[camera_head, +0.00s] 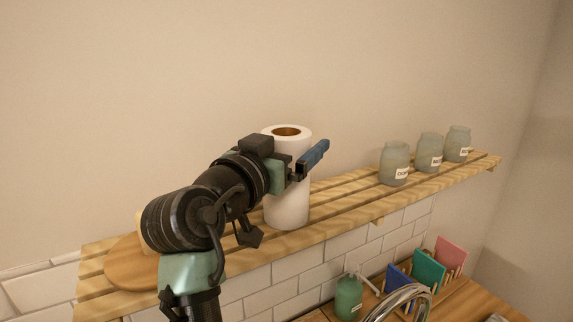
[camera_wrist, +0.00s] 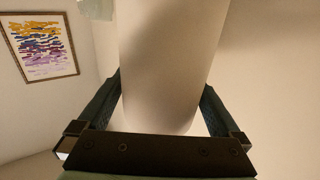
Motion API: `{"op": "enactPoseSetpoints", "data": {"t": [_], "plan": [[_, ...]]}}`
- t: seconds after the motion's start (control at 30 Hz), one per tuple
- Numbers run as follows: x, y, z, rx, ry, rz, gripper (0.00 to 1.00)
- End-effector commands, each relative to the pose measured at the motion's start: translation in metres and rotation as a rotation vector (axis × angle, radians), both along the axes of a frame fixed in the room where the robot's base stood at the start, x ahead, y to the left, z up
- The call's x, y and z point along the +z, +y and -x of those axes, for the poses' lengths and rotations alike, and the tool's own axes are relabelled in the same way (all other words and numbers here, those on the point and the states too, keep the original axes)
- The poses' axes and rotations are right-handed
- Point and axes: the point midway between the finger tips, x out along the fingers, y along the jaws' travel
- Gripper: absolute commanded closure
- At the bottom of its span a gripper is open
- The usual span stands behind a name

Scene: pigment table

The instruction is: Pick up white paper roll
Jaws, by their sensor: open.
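The white paper roll (camera_head: 288,208) stands upright on the slatted wooden shelf (camera_head: 345,188), its brown core showing at the top. My gripper (camera_head: 318,152) is at the roll's upper part, with one blue finger showing to the right of it in the head view. In the wrist view the roll (camera_wrist: 170,60) fills the middle, between the two fingers of my gripper (camera_wrist: 165,105), one on each side. The gripper is open. My arm hides part of the roll in the head view. Whether a finger touches the roll is hard to tell.
Several things stand near: glass jars (camera_head: 394,165) on the shelf's right and a round wooden board (camera_head: 128,262) at its left end. Below are a green bottle (camera_head: 348,298), coloured boards in a rack (camera_head: 429,268) and a metal faucet (camera_head: 398,298). The wall is close behind the shelf.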

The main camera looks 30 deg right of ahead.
Motion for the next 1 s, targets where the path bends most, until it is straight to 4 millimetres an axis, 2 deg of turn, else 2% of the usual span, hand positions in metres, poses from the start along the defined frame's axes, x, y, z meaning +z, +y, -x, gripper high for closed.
{"op": "enactPoseSetpoints", "data": {"t": [0.1, 0.33, 0.37, 0.7, 0.73, 1.0], "plan": [[0.0011, -0.0087, -0.0049, 0.0, 0.001, 0.0, 0.0], [-0.0001, -0.0097, -0.0056, 0.001, -0.001, 0.0, 0.0], [0.0, -0.0097, -0.0056, 0.001, -0.001, 0.0, 0.04], [0.0001, -0.0094, -0.0055, 0.001, -0.001, 0.0, 0.65], [0.0005, -0.0093, -0.0055, 0.001, -0.002, 0.001, 0.67], [0.002, -0.0093, -0.0055, 0.001, -0.003, 0.001, 0.67]]}}
